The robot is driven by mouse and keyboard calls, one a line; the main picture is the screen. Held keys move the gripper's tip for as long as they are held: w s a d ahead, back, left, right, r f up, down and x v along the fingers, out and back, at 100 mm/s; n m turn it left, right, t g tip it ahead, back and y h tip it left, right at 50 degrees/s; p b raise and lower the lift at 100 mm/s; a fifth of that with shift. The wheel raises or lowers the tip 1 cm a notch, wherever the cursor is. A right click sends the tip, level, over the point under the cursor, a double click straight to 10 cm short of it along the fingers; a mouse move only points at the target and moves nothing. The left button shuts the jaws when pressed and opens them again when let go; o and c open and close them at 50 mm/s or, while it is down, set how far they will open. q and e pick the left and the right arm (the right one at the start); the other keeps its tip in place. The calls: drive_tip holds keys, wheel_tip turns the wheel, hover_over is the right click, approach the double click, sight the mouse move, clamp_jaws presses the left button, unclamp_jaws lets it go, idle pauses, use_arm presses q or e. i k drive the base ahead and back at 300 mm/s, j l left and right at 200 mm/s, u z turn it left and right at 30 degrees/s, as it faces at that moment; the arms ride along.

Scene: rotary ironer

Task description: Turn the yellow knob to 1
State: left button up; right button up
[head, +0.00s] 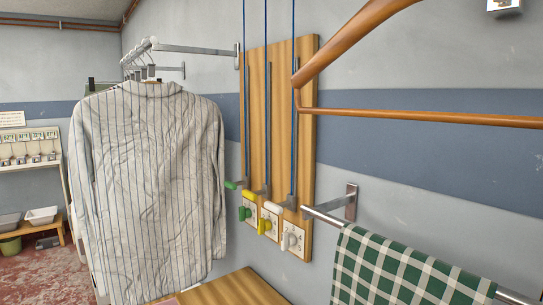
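The yellow knob (265,227) sits on a white dial plate (271,216) low on a wooden wall board (279,120). It is between a green knob (244,213) on its left and a white knob (290,241) on its right, each on its own plate. The dial marks are too small to read, and I cannot tell which number the yellow knob points at. A yellow handle (250,195) sticks out just above it. Neither of my grippers is in view, and nothing touches the knob.
A green handle (231,185) and a white handle (272,208) also project above the knobs. A striped shirt (150,190) hangs left. A metal rail with a checked cloth (395,272) is right. A wooden hanger (420,116) spans the near upper right. A wooden surface (230,290) lies below.

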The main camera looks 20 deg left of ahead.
sight(263, 225)
drive_tip(key=z, duration=0.35)
drive_tip(key=j+z, duration=0.4)
drive_tip(key=j, duration=0.3)
drive_tip(key=j+z, duration=0.35)
drive_tip(key=j, duration=0.4)
